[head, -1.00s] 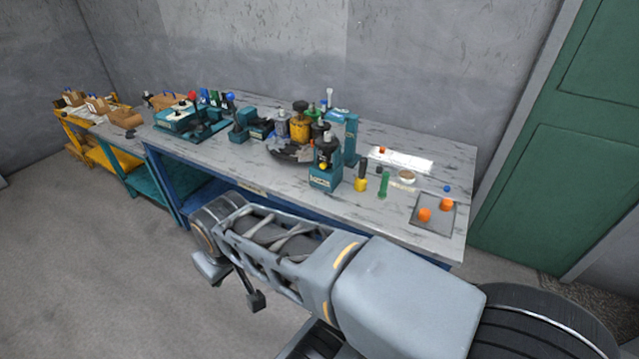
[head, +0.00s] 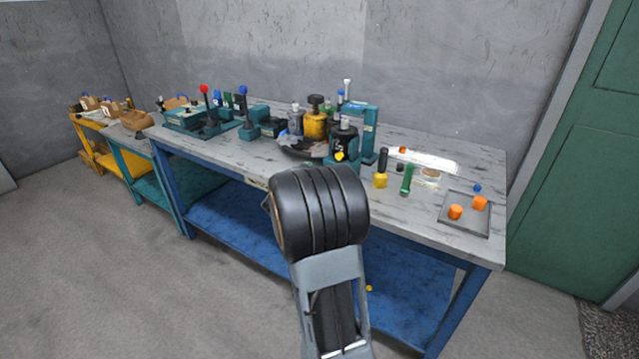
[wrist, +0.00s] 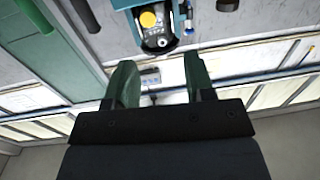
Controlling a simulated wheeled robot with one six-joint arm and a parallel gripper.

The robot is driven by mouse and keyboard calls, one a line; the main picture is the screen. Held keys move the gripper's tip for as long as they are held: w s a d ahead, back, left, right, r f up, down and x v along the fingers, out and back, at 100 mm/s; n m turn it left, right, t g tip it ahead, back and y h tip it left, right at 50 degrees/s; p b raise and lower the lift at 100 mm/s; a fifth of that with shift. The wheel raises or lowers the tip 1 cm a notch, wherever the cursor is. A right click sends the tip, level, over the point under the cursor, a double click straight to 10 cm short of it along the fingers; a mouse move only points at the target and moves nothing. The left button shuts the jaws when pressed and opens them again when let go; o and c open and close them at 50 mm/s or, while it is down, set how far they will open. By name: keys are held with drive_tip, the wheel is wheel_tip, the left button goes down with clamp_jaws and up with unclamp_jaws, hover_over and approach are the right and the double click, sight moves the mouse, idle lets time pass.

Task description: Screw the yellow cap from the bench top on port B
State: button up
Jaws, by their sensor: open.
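The teal motor block (head: 343,143) stands near the front edge of the bench, with a yellow round part (head: 340,156) on its front. In the wrist view the teal block (wrist: 126,4) is at the top, with the yellow round part (wrist: 148,19) on its face and a dark round fitting below it. I cannot read a port letter or tell whether the yellow part is a separate cap. My gripper (wrist: 159,76) is open, its green fingers apart with nothing held between them, short of the block. In the head view my arm hides it.
A small yellow spot (head: 369,288) shows low near the blue shelf. Bench space (head: 310,163) left of the block is partly clear.

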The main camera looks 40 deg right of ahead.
sight(338, 157)
drive_tip(key=shift+m+g, duration=0.3)
drive_tip(key=shift+g, duration=0.2)
drive_tip(key=shift+s+x, duration=0.2)
drive_tip(key=shift+x, duration=1.4)
drive_tip(key=shift+s+x, duration=0.15)
drive_tip(key=shift+x, duration=1.4)
drive_tip(key=shift+s+x, duration=0.2)
drive_tip(key=shift+x, duration=1.4)
drive_tip(key=shift+d, duration=0.15)
clamp_jaws()
drive_tip(key=shift+f, duration=0.15)
drive_tip(key=shift+m+b, duration=0.3)
drive_tip(key=shift+b, duration=0.05)
drive_tip(key=shift+m+b, duration=0.45)
drive_tip(key=shift+m, duration=0.15)
